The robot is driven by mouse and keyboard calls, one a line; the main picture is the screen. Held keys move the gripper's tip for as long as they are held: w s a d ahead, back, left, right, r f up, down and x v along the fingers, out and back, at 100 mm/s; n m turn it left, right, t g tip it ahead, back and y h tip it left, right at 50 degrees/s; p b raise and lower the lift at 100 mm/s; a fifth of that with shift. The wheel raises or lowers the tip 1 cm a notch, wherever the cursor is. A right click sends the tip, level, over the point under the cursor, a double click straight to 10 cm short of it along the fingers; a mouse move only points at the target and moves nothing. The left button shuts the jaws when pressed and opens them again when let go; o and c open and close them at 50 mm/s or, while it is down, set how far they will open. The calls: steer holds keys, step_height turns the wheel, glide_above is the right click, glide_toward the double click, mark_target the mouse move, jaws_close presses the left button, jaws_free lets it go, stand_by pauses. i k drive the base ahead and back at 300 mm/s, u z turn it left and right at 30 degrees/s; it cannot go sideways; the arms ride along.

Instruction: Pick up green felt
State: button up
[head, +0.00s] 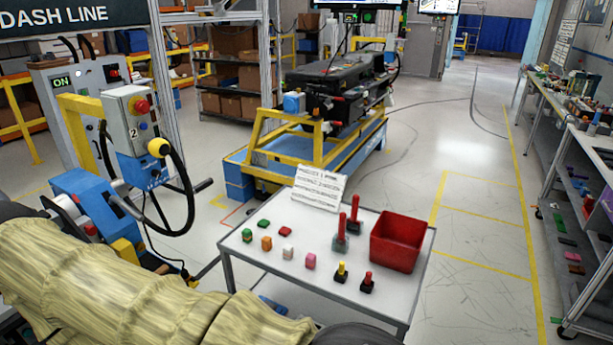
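A small flat green piece (264,223), which looks like the green felt, lies on the white table (238,251) toward its back left corner. A second small green piece (247,235) sits just in front of it and to its left, and looks more like a block. The pieces are too small to tell their material. My gripper is not in view, so its distance from the green pieces and its state do not show.
Beside the green pieces are a red flat piece (285,231) and an orange block (267,243). A white block (288,252), a pink block (311,261), red-handled tools (354,214) and a red bin (397,243) stand further right. A paper sign (318,187) stands at the back edge.

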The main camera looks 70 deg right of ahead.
mark_target(263, 223)
steer(key=z, duration=1.6)
